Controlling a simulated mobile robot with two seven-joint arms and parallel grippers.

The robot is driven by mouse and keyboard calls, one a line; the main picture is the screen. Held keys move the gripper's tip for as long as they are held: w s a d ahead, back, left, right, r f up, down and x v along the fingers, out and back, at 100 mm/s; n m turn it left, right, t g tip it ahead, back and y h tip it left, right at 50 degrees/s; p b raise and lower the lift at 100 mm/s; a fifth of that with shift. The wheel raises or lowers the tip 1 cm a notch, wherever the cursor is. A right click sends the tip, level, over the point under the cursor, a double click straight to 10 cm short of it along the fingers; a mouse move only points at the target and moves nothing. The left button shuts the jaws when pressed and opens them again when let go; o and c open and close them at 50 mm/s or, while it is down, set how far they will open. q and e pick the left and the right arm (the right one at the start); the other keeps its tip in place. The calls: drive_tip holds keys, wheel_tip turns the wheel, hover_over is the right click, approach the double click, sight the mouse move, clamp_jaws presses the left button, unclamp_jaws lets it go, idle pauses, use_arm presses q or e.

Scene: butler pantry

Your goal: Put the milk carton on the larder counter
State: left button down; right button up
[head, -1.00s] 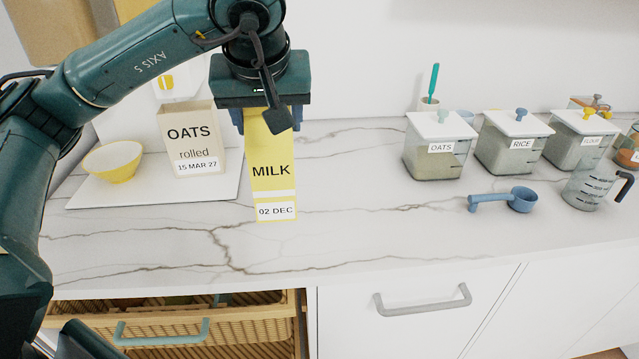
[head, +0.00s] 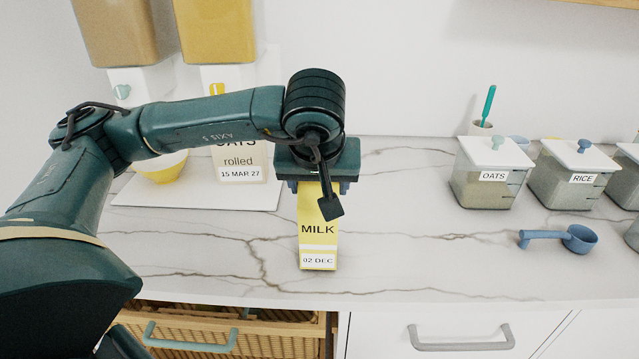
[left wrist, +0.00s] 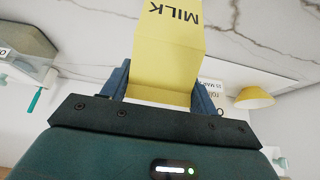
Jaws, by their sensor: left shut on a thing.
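The milk carton (head: 318,245) is tall, narrow and yellow, with "MILK" and a white "02 DEC" label. It is upright over the marble larder counter (head: 400,240), near the front edge. I cannot tell whether its base touches the counter. My left gripper (head: 320,187) is shut on its upper part from above. In the left wrist view the carton (left wrist: 168,55) sits between the two blue fingers (left wrist: 160,92). The gripper hides the carton's top in the head view. My right gripper is not in view.
A white board (head: 205,198) with an oats carton (head: 240,165) and yellow bowl (head: 163,170) lies behind left. Oats (head: 490,170) and rice (head: 572,172) canisters and a blue scoop (head: 565,238) stand right. Counter between is clear. A basket drawer (head: 240,335) is below.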

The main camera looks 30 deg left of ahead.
use_arm(q)
drive_tip(key=shift+f, duration=0.25)
drive_tip(key=c, duration=0.9)
unclamp_jaws()
drive_tip(key=shift+f+b, duration=0.15)
drive_tip(key=shift+b, duration=0.15)
drive_tip(key=o, duration=0.5)
drive_tip(key=shift+r+p, duration=0.35)
drive_tip(key=shift+p, duration=0.05)
drive_tip(key=p+v, duration=0.1)
drive_tip(key=v, duration=1)
drive_tip(key=shift+s+d+r, duration=0.15)
drive_tip(key=shift+s+r, duration=0.1)
drive_tip(key=shift+r, duration=0.05)
